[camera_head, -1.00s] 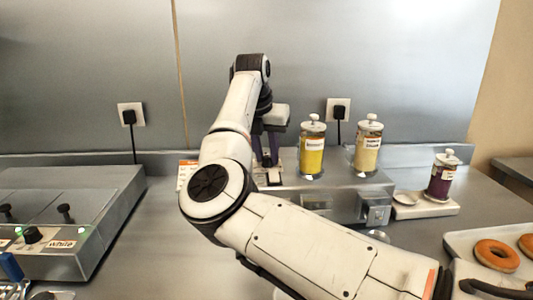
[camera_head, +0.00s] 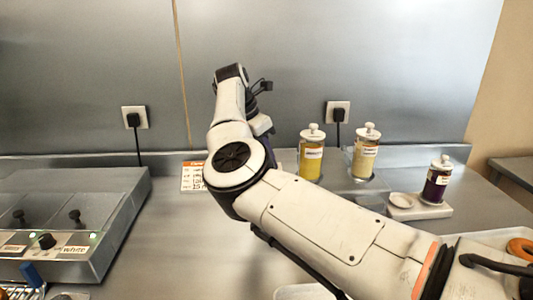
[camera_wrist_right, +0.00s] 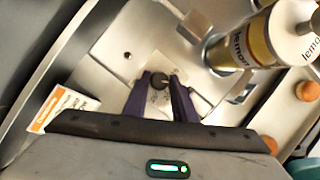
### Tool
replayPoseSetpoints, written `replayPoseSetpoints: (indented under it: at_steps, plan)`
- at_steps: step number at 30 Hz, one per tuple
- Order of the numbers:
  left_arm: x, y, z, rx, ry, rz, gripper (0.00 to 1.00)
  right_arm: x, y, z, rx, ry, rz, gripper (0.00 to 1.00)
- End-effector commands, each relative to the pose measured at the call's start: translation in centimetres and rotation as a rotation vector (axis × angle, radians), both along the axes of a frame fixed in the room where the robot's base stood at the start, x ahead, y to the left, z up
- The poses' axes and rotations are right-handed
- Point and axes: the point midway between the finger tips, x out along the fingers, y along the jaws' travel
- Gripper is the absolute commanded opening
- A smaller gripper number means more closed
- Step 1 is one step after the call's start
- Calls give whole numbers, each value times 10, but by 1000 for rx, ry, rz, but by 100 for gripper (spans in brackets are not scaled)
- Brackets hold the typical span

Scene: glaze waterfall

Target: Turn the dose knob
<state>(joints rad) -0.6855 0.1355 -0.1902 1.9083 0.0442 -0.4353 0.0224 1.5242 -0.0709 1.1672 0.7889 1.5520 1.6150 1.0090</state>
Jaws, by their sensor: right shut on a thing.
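The dose knob (camera_wrist_right: 159,79) is a small dark round knob on a pale marked plate in the right wrist view. My right gripper (camera_wrist_right: 165,88) has its two purple fingers closed in around it, shut on the knob. The knob sits on the metal top of the dispenser (camera_wrist_right: 120,55). In the head view my right arm comes in from the lower right and hides the knob and the fingers. My left gripper is not in view.
A yellow jar (camera_head: 311,155) and a cream jar (camera_head: 365,152) stand close right of my arm. A purple jar (camera_head: 437,180) stands on a white base further right. A price card (camera_head: 192,176) and a lidded metal unit (camera_head: 75,215) are at left. A doughnut (camera_head: 520,248) shows at right.

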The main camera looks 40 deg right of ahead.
Motion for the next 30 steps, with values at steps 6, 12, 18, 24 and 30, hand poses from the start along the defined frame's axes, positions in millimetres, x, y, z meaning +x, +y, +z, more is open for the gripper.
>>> replayPoseSetpoints:
  at_steps: [6,12,18,24,30]
  plan:
    - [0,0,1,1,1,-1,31,1,-1,2,-2,-3,-98,2]
    - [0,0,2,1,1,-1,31,1,-1,1,-2,-3,-141,2]
    - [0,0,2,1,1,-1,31,1,-1,1,-2,-4,-153,2]
    - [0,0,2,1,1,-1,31,1,-1,1,-2,-3,-152,2]
    - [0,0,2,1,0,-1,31,1,-1,1,-2,-3,-151,42]
